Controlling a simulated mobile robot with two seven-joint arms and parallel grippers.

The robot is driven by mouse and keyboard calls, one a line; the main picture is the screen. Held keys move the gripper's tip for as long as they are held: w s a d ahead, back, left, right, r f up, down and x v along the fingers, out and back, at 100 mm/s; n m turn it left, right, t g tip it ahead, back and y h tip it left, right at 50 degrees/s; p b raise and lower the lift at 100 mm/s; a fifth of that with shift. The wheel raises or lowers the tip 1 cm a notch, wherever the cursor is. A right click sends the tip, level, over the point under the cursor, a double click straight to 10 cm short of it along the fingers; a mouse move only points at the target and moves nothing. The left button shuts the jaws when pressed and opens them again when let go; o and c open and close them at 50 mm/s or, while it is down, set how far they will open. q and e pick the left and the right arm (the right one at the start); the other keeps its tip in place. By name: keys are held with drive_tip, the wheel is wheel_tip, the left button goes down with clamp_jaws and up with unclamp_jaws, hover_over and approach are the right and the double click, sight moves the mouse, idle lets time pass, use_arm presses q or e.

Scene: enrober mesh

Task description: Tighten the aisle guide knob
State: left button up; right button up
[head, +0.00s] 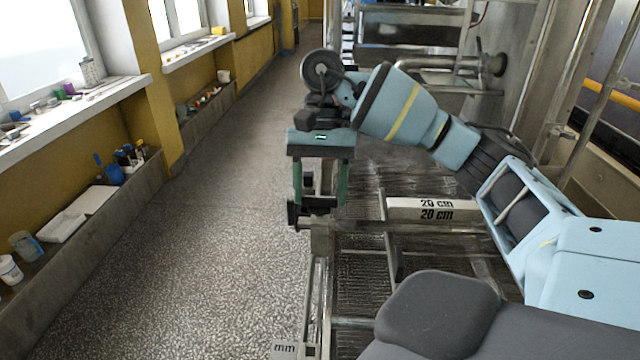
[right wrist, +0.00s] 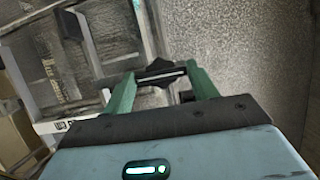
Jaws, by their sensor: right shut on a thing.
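The aisle guide knob is a dark lobed knob (right wrist: 161,71) between the green fingers in the right wrist view. In the head view my right gripper (head: 318,205) points down at the aisle-side end of a metal rail (head: 440,228). It is shut on the knob, with one green finger on each side; it also shows in the right wrist view (right wrist: 160,80). The fingers and the gripper body hide much of the knob in the head view. I cannot tell how tight the knob is. My left gripper is not in view.
A white "20 cm" block (head: 434,209) lies by the rail, above a wire mesh belt (head: 365,275). The speckled aisle floor (head: 190,250) is clear on the left. A trough (head: 75,255) with cups and tools runs along the yellow wall. Metal frames stand behind my arm.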

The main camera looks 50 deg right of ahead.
drive_tip(key=shift+m, duration=0.4)
drive_tip(key=m, duration=0.2)
drive_tip(key=m+t, duration=0.1)
drive_tip(key=shift+s+d+m+t+y, duration=0.1)
drive_tip(key=shift+s+m+t+y, duration=0.05)
drive_tip(key=shift+m+t+y, duration=0.2)
drive_tip(key=m+t, duration=0.1)
drive_tip(key=m, duration=0.3)
drive_tip(key=shift+s+m+t, duration=0.1)
drive_tip(key=shift+m+t, duration=0.25)
drive_tip(key=m, duration=0.2)
drive_tip(key=m+t, duration=0.1)
drive_tip(key=m, duration=0.1)
drive_tip(key=shift+s+t+p, duration=0.1)
drive_tip(key=shift+t+p, duration=0.2)
drive_tip(key=m, duration=0.2)
drive_tip(key=m+t+h, duration=0.1)
drive_tip(key=m, duration=0.1)
drive_tip(key=shift+h, duration=0.25)
drive_tip(key=shift+s+m, duration=0.1)
drive_tip(key=shift+m, duration=0.3)
drive_tip(key=o, duration=1)
